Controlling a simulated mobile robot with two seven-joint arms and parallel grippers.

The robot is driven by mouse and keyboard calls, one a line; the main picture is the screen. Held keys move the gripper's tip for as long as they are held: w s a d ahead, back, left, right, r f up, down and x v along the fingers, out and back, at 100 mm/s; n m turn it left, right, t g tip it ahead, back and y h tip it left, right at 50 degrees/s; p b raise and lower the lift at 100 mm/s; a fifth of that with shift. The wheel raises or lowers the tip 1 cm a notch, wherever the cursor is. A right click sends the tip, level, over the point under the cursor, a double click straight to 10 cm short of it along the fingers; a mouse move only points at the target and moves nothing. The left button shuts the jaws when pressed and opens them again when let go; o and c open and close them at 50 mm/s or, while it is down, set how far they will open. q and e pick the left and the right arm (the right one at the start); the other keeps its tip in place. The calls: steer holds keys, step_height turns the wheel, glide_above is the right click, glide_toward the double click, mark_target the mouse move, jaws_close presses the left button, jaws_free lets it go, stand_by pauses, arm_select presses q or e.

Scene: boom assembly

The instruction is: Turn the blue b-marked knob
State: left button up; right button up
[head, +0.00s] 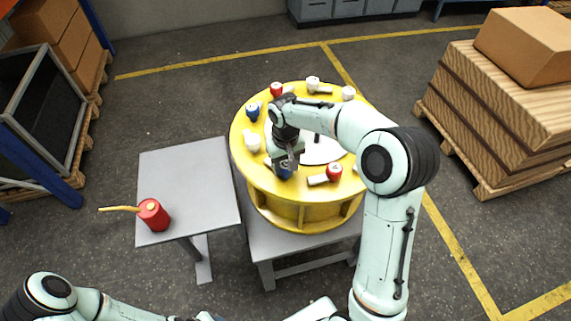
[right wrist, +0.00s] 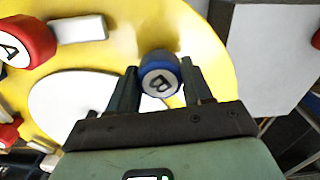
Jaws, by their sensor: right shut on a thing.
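The blue knob marked B (head: 284,171) sits near the front edge of a round yellow drum (head: 240,150). In the right wrist view the knob (right wrist: 159,74) shows a white face, its letter B lying turned on its side. My right gripper (head: 285,162) reaches down over it, and in the right wrist view its two fingers (right wrist: 160,82) stand on either side of the knob, shut on it. In the head view the gripper partly covers the knob. My left arm shows at the lower left, but its gripper is out of view.
Red knobs (head: 334,172), white knobs (head: 312,83) and another blue knob (head: 253,110) ring the drum around a white disc (head: 325,152). Wooden crates (head: 490,110) stand at right.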

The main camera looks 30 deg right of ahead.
steer(key=m, duration=0.3)
steer(key=shift+m, duration=0.3)
steer(key=m, duration=0.3)
steer(key=shift+m+b, duration=0.4)
steer(key=m, duration=0.3)
steer(key=shift+w+m, duration=0.1)
steer(key=shift+m, duration=0.2)
arm_select(q)
steer(key=shift+s+f, duration=0.95)
steer(key=shift+s, duration=0.1)
arm_select(e)
steer(key=shift+r+m, duration=0.1)
steer(key=shift+m, duration=1.7)
steer(key=shift+d, duration=0.1)
steer(key=o, duration=1)
